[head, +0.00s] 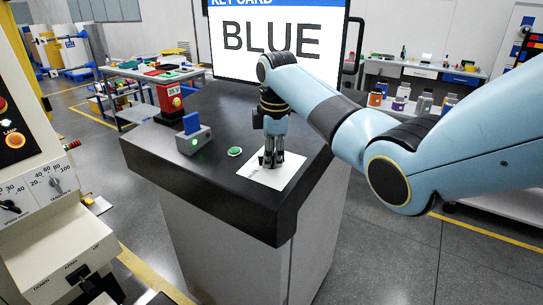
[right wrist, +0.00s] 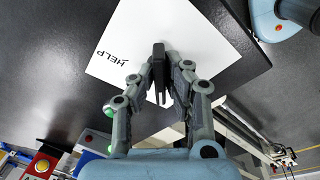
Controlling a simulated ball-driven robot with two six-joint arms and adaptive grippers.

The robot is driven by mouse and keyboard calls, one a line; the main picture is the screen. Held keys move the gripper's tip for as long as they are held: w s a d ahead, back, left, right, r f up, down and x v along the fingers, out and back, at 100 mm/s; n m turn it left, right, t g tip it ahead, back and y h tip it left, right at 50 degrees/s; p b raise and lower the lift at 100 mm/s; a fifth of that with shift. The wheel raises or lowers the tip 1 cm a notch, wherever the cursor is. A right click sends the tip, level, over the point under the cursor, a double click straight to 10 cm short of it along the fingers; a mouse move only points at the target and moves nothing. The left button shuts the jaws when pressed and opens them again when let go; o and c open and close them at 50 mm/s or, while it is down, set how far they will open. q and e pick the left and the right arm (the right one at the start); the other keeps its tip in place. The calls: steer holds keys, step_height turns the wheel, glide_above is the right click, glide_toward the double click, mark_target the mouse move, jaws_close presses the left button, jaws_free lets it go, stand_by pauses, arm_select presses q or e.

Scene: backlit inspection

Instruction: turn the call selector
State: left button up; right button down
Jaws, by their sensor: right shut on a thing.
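The call selector (right wrist: 158,52) shows in the right wrist view as a narrow black handle standing on a white plate (right wrist: 190,30) marked "HELP". My right gripper (right wrist: 161,82) is shut on this handle, with a finger on each side. In the head view my right gripper (head: 271,162) points straight down at the white plate (head: 286,174) on the dark console top. Which mark the handle points to cannot be told. My left gripper is in neither view.
On the console (head: 222,115) stand a green button (head: 235,151) and a grey box (head: 194,144) with a blue card (head: 191,123) and green light. A screen (head: 280,42) reading "BLUE" stands behind. A control panel (head: 40,180) is at the left.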

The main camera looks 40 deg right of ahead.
steer(key=m, duration=0.6)
steer(key=shift+t+h, duration=0.4)
steer(key=m, duration=0.5)
steer(key=shift+m+h, duration=0.3)
steer(key=shift+m, duration=0.1)
steer(key=m, duration=0.4)
steer(key=shift+a+h, duration=0.1)
steer(key=shift+h, duration=0.2)
steer(key=shift+m+h, duration=0.3)
steer(key=shift+m, duration=1.8)
steer(key=c, duration=1.4)
jaws_free()
steer(key=v, duration=1.2)
steer(key=shift+w, duration=0.1)
